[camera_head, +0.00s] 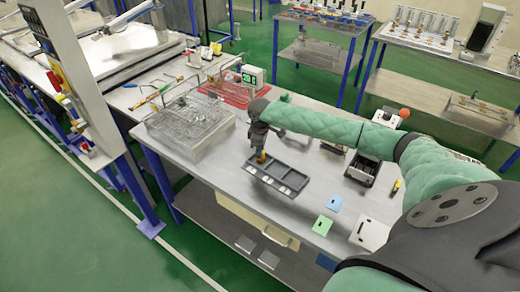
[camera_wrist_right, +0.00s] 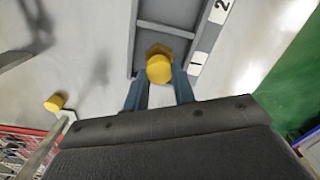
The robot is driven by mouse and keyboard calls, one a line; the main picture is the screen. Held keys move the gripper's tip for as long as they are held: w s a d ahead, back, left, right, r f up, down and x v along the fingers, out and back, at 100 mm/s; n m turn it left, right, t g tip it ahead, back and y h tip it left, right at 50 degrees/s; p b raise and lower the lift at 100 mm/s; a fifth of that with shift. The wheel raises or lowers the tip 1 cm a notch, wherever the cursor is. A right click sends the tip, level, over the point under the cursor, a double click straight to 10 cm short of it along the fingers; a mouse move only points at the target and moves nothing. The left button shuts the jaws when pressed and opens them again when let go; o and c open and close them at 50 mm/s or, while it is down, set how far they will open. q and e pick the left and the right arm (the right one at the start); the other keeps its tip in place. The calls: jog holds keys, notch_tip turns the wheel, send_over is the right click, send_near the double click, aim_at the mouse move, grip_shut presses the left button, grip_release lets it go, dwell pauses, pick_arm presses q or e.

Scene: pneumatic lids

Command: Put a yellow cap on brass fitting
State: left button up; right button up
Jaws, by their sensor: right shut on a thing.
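My right gripper (camera_wrist_right: 160,92) is shut on a yellow cap (camera_wrist_right: 159,69), which sits between its fingertips in the right wrist view. A brass fitting (camera_wrist_right: 159,49) shows just beyond the cap, partly hidden by it, at the end compartment of a grey tray (camera_wrist_right: 131,40). I cannot tell whether cap and fitting touch. In the head view the right gripper (camera_head: 259,152) points down over the far left end of the grey tray (camera_head: 277,191), with yellow at its tips. A second yellow cap (camera_wrist_right: 54,103) lies on the table at left in the wrist view. My left gripper is not in view.
A wire basket (camera_head: 190,118) stands left of the tray and a red tray (camera_head: 232,92) behind it. A black device (camera_head: 361,168) stands further right.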

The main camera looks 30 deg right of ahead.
jog(key=shift+f, duration=0.4)
dwell(0.3)
jog(key=o, duration=1)
jog(key=shift+o, duration=0.4)
jog(key=o, duration=0.3)
jog(key=shift+r, duration=0.1)
jog(key=shift+r+p, duration=1.1)
jog(key=shift+r, duration=2.35)
